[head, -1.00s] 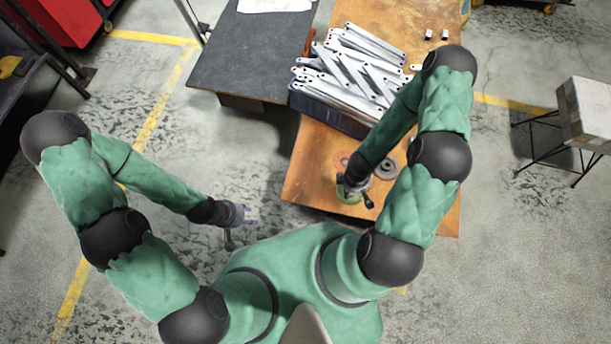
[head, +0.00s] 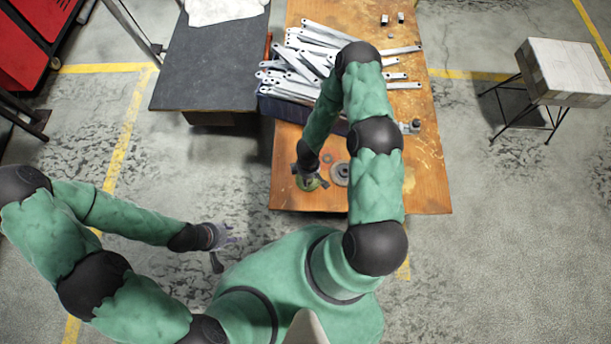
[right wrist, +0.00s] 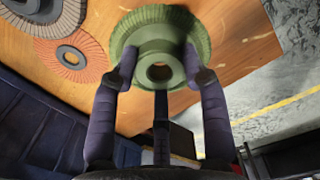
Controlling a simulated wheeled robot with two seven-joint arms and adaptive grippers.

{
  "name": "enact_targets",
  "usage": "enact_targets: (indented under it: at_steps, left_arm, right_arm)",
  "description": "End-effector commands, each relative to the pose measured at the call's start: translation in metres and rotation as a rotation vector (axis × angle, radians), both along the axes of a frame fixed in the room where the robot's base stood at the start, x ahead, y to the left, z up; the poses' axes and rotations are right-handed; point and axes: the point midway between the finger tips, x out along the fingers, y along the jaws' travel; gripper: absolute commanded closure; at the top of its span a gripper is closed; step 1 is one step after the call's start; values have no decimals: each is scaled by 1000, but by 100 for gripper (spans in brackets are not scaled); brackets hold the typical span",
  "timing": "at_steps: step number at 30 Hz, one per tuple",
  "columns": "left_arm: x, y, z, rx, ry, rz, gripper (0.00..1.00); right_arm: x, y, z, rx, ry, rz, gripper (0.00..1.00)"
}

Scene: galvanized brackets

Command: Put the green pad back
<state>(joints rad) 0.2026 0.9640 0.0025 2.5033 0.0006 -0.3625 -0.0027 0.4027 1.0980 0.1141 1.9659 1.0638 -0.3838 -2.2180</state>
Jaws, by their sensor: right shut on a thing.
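The green pad (right wrist: 152,24) is a round ribbed disc with a raised hub and a centre hole. My right gripper (right wrist: 158,68) is shut on its hub, one finger on each side, in the right wrist view. In the head view the green pad (head: 308,184) shows at the near left part of the wooden table, under my right gripper (head: 307,176). I cannot tell whether it touches the table top. My left gripper (head: 222,237) is off the table over the floor, with its fingers apart and empty.
An orange disc (right wrist: 80,57) and a grey disc (right wrist: 50,18) lie beside the pad on the wooden table (head: 425,185). A dark blue crate (head: 277,107) piled with metal brackets (head: 305,60) stands behind. A dark table (head: 205,75) adjoins at left. The table's front edge is close.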

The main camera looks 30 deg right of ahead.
Motion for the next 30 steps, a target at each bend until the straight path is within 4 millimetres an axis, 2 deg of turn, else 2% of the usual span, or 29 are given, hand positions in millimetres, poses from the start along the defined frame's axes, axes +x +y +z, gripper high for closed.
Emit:
enact_targets:
  at_steps: [1, 8, 10, 16, 28, 29, 30]
  left_arm:
    - [0, 0, -3, 0, 0, 0, 60]
    - [0, 0, -7, 0, 0, 0, 60]
    - [0, 0, -10, 0, 0, 0, 60]
    - [0, 0, -21, 0, 0, 0, 60]
    - [0, 0, -22, 0, 0, 0, 60]
    - [0, 0, -21, 0, 0, 0, 60]
    - [0, 0, -21, 0, 0, 0, 60]
  right_arm:
    - [4, 1, -6, 0, 0, 0, 86]
    - [12, 2, -16, 1, 1, 1, 86]
    - [18, 2, -22, 1, -1, -1, 86]
    - [16, 2, -50, 1, 0, -1, 86]
    - [16, 2, -53, 1, -1, 0, 86]
    - [16, 2, -52, 1, -1, 0, 46]
    - [16, 2, -52, 1, -1, 0, 35]
